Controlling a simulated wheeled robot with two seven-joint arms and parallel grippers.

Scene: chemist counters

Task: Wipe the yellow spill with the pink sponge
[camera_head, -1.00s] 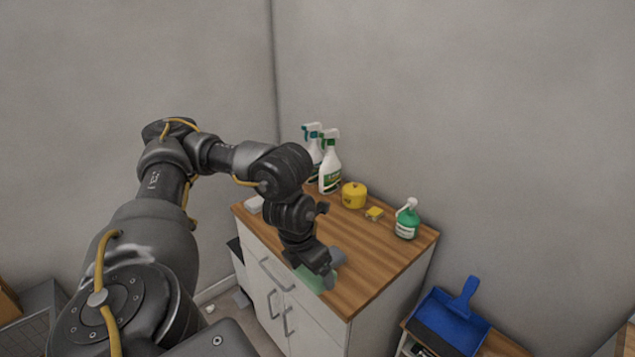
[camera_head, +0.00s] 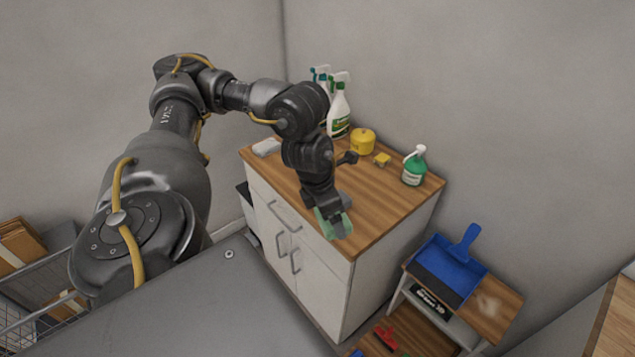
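My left gripper (camera_head: 336,212) points down at the front edge of the wooden cabinet top (camera_head: 385,210). A pale green piece (camera_head: 321,222) shows at its fingertips, partly covered by them. I cannot tell whether the fingers are closed on it or only beside it. I see no pink sponge. A small yellow block (camera_head: 382,160) lies on the cabinet top, right of a round yellow container (camera_head: 362,141). No yellow spill can be made out; a faint pale patch (camera_head: 489,305) shows on the low wooden shelf at right. My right gripper is out of view.
White spray bottles (camera_head: 339,108) and a green bottle (camera_head: 414,166) stand along the back of the cabinet top. A white item (camera_head: 267,147) lies at its left. A blue dustpan (camera_head: 450,264) rests on the low shelf unit. A wire basket (camera_head: 40,285) stands at far left.

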